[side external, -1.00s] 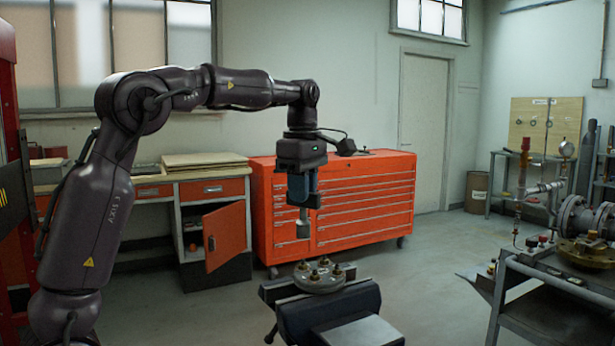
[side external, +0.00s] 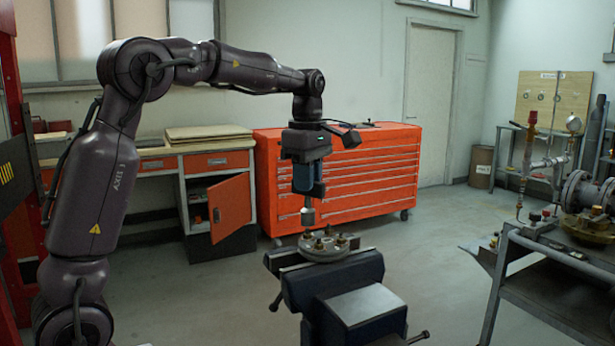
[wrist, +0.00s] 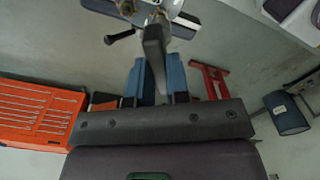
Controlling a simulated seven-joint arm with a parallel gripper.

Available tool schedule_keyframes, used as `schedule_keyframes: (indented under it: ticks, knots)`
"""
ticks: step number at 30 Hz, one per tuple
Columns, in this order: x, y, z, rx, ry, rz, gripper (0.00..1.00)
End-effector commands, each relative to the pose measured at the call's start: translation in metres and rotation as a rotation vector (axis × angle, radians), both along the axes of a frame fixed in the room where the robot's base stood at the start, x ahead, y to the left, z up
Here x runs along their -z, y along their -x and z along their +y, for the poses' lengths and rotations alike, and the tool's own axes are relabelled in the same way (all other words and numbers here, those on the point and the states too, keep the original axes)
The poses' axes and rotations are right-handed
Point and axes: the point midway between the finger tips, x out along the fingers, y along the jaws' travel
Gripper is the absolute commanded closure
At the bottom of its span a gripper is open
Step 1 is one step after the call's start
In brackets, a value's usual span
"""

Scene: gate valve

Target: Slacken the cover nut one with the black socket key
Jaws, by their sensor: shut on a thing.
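My gripper (side external: 306,190) points straight down above the vise, its blue fingers shut on the black socket key. In the wrist view the dark key (wrist: 154,58) sits between the fingers. The key's grey socket (side external: 308,214) hangs just above the nut at the far left of the cover; whether they touch is unclear. The round grey cover (side external: 324,253) lies flat on the vise and carries several brass-coloured nuts (side external: 319,243). Which one is cover nut one cannot be told. In the wrist view the cover is mostly cut off at the top and partly hidden by the key.
The vise (side external: 330,283) holds the cover, with its handle jutting out at the left. A red drawer cabinet (side external: 350,180) and a workbench with an open red door (side external: 230,207) stand behind. A metal cart with valve parts (side external: 560,265) is at the right.

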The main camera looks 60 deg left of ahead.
Motion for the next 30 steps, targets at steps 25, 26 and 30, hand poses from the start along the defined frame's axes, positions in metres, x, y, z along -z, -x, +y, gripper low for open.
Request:
schedule_keyframes:
  ticks: [25,26,30]
  knots:
    - [0.0055,0.0006,0.0012,0.000,-0.001,-0.001,1.00]
    - [0.0055,0.0005,0.0011,0.000,-0.001,-0.001,1.00]
    - [0.0055,0.0005,0.0011,0.000,-0.001,-0.001,1.00]
